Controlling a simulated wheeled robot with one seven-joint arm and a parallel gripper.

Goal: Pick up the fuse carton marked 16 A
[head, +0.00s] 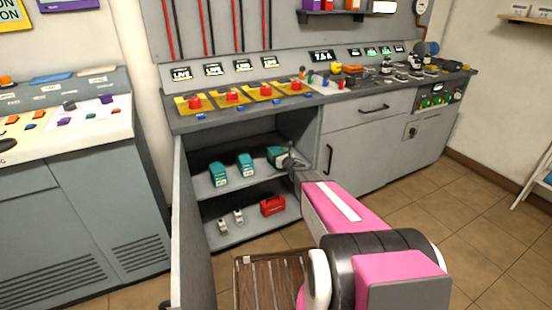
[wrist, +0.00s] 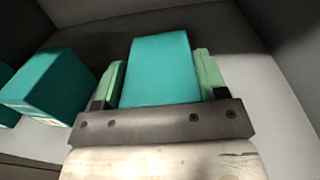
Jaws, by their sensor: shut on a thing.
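Three teal cartons are on the upper shelf of the open cabinet: a left one (head: 218,174), a middle one (head: 245,164) and a right one (head: 276,154). Their markings are too small to read in the head view, so I cannot tell which is 16 A. My gripper (head: 290,162) reaches in at the right one. In the wrist view my gripper (wrist: 158,85) is shut on that teal carton (wrist: 160,62), with a pale green finger against each side. The middle carton (wrist: 45,85) stands apart to its left. The held carton's label face is hidden in the wrist view.
The cabinet's open door (head: 193,225) stands to the left of my arm. The lower shelf (head: 245,230) holds a red case (head: 272,205) and small white items (head: 230,219). The counter (head: 240,109) with red buttons lies above the opening. A slatted wooden thing (head: 268,280) is below.

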